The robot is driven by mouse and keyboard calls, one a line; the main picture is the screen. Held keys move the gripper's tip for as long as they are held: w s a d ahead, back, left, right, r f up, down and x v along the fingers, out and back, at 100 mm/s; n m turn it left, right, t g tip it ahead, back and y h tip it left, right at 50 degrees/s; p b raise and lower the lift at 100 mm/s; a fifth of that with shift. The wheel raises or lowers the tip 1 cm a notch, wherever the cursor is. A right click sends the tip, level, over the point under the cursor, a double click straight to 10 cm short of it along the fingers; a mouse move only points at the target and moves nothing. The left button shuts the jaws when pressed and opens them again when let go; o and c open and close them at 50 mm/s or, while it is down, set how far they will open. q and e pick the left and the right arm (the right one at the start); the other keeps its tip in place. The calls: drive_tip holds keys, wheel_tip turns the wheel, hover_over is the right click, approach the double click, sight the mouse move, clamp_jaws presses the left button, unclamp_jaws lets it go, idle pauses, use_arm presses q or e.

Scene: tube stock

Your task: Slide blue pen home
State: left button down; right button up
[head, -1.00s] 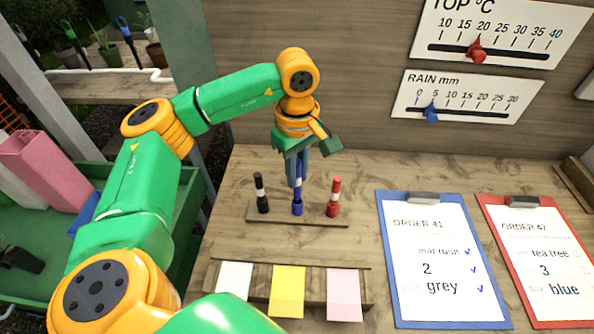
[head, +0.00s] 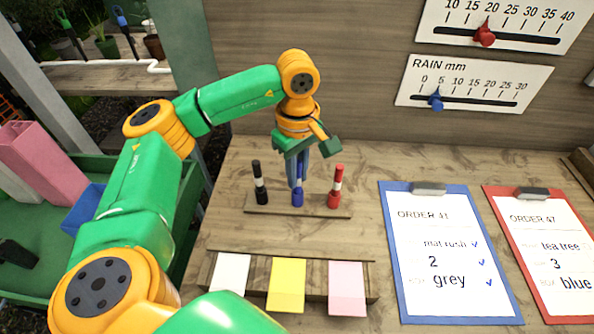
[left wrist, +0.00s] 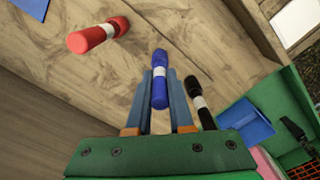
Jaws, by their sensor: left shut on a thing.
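The blue pen (head: 297,198) stands upright at the middle of a low wooden holder (head: 325,213), between a black pen (head: 260,184) and a red pen (head: 335,187). My left gripper (head: 298,178) points down and is shut around the blue pen's upper part. In the left wrist view the blue pen (left wrist: 160,82) with its white band lies between both fingers. Its lower end meets the holder in the head view; I cannot tell how deep it sits. My right gripper is not in view.
White, yellow and pink note pads (head: 287,284) lie in a wooden rack in front. Blue (head: 401,290) and red (head: 538,290) clipboards lie to the right. The TOP °C and RAIN mm (head: 474,84) slider boards are on the wall behind. Bench between holder and clipboards is clear.

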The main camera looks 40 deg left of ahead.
use_arm(q)
drive_tip(key=shift+f, duration=0.2)
drive_tip(key=c, duration=0.7)
unclamp_jaws()
wheel_tip(320, 180, up, 7)
drive_tip(key=shift+r, duration=0.1)
